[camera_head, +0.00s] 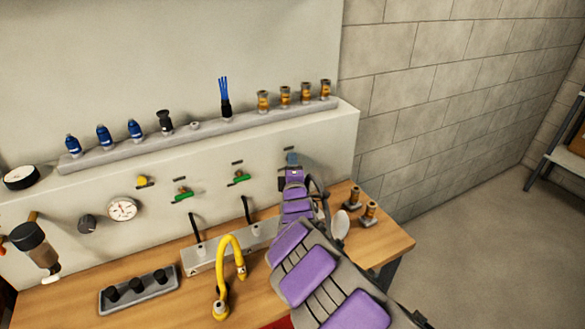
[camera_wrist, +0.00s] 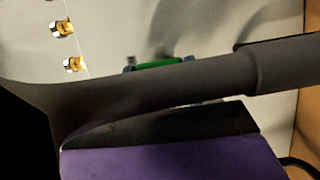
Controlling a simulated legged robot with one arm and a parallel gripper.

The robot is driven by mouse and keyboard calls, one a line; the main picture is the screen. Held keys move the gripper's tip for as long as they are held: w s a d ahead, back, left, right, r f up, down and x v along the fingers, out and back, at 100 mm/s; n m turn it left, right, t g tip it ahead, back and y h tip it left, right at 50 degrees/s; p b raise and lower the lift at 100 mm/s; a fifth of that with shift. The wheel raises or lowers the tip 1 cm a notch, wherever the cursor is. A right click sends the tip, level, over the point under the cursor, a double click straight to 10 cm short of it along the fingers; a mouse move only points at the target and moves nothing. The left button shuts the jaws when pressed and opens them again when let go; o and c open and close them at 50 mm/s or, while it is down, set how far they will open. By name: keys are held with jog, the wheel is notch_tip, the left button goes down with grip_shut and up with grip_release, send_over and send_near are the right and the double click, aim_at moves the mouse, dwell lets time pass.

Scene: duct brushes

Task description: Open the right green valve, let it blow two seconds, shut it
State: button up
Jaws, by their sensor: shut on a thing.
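In the wrist view a green valve handle (camera_wrist: 158,64) lies nearly level in the picture, partly hidden behind a dark part of my gripper. My gripper (camera_head: 292,172) is at the right end of the pale panel in the head view, shut on this green handle. The arm and gripper cover the handle there, so I cannot tell from it how far the handle is turned. Two other green valves show left of my gripper, a nearer one (camera_head: 239,178) and a farther one (camera_head: 182,195).
A yellow valve (camera_head: 142,182) and a gauge (camera_head: 123,209) are farther left. Brushes and fittings stand on the ledge (camera_head: 205,136) above. A yellow curved hose (camera_head: 232,262) rises from the bench left of my arm. Brass fittings (camera_head: 369,214) stand right of it.

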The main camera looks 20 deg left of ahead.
jog(key=shift+s+a+f, duration=0.15)
jog(key=shift+f, duration=0.2)
jog(key=o, duration=0.8)
jog(key=shift+o, duration=1.3)
jog(key=shift+a, duration=0.15)
jog(key=shift+r, duration=0.15)
jog(key=p+v, duration=0.3)
jog(key=v, duration=1.4)
jog(key=shift+p, duration=0.4)
